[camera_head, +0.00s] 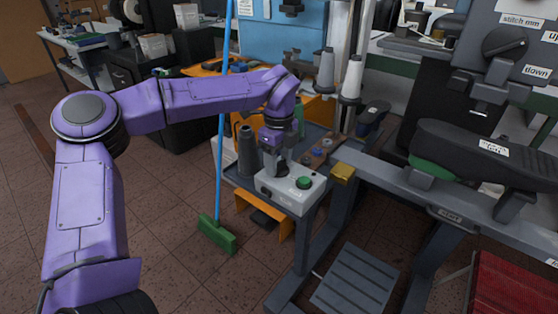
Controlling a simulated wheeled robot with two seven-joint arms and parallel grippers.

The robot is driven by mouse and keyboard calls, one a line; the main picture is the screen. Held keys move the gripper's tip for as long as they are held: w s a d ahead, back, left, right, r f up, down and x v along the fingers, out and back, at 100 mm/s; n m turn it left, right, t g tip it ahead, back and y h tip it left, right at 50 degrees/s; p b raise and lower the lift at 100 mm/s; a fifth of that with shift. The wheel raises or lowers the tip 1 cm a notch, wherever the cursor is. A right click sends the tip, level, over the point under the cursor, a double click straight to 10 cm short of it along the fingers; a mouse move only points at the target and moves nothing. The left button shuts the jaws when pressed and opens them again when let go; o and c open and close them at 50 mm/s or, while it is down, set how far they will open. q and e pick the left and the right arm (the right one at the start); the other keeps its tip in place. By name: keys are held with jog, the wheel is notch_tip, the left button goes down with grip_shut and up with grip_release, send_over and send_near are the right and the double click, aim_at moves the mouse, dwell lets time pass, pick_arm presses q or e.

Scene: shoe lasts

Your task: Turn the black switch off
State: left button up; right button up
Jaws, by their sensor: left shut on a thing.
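A white control box (298,196) with a green button (304,182) sits on the corner of a small grey bench. My left arm reaches in from the left, and its gripper (273,172) points down onto the left part of the box top, beside the green button. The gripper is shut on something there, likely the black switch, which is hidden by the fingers. I cannot tell which way the switch is turned. My right gripper is not in view.
A green broom (217,233) with a blue handle leans left of the bench. Thread spools (351,78) stand behind. A sewing machine with a black dial (505,42) is at the right. The floor at front left is clear.

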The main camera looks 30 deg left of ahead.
aim_at(279, 163)
pick_arm(q)
jog(key=o, duration=1)
jog(key=shift+o, duration=0.2)
notch_tip(279, 163, up, 11)
jog(key=shift+f, duration=0.2)
